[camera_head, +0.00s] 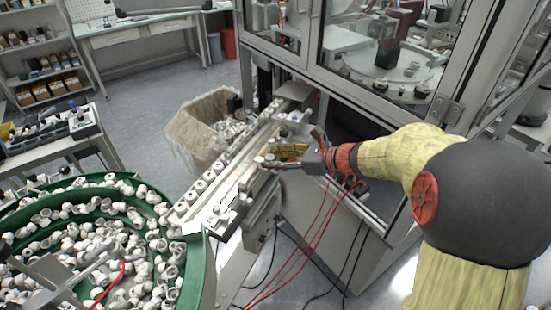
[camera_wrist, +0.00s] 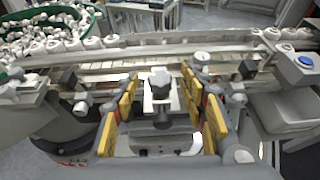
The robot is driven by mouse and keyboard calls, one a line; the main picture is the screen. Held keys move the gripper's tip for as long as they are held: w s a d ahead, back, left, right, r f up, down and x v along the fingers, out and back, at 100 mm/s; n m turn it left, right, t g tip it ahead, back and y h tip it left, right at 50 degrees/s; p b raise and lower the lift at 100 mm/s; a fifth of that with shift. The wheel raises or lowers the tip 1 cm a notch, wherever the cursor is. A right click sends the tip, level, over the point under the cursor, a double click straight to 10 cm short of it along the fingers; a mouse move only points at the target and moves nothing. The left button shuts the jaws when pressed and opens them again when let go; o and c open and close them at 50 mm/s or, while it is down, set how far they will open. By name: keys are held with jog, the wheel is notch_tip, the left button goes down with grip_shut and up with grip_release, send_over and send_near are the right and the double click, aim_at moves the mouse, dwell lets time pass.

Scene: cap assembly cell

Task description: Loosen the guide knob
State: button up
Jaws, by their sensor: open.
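My gripper (camera_wrist: 160,97) is open, with yellow pads on both fingers. In the wrist view a grey knob (camera_wrist: 160,80) with a dark underside stands upright between the fingers, with a gap on each side. I take it for the guide knob. In the head view my gripper (camera_head: 285,156) is at the near side of the linear feed rail (camera_head: 228,178), and the knob cannot be made out clearly there. The wrist view shows the rail (camera_wrist: 140,62) running across behind the knob.
White caps (camera_head: 201,187) sit in a row along the rail. A green bowl feeder (camera_head: 200,272) full of caps is at the left. A lined bin (camera_head: 185,140) stands behind the rail. The glazed machine frame (camera_head: 395,118) is close to my arm. Red cables hang below my gripper.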

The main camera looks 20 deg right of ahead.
jog(key=shift+c, duration=0.3)
grip_shut()
dwell(0.3)
